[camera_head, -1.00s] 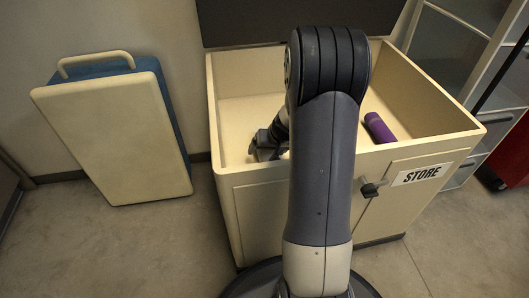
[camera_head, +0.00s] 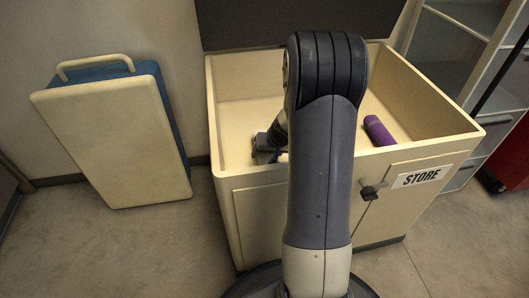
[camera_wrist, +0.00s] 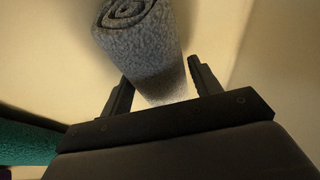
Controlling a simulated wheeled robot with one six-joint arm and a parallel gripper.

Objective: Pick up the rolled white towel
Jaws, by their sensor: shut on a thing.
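The rolled white towel (camera_wrist: 142,45) looks grey in the wrist view, with its spiral end toward the top. My gripper (camera_wrist: 160,72) has one finger on each side of it and is shut on it. In the head view my gripper (camera_head: 266,150) is low inside the open cream bin marked STORE (camera_head: 218,120), near its left side. My arm hides part of the bin there, and I cannot make out the towel in that view.
A purple roll (camera_head: 378,130) lies in the bin's right part. A teal thing (camera_wrist: 28,142) shows at the wrist view's lower left. A cream and blue case (camera_head: 110,140) leans on the wall at left. Glazed shelving (camera_head: 455,60) stands at right.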

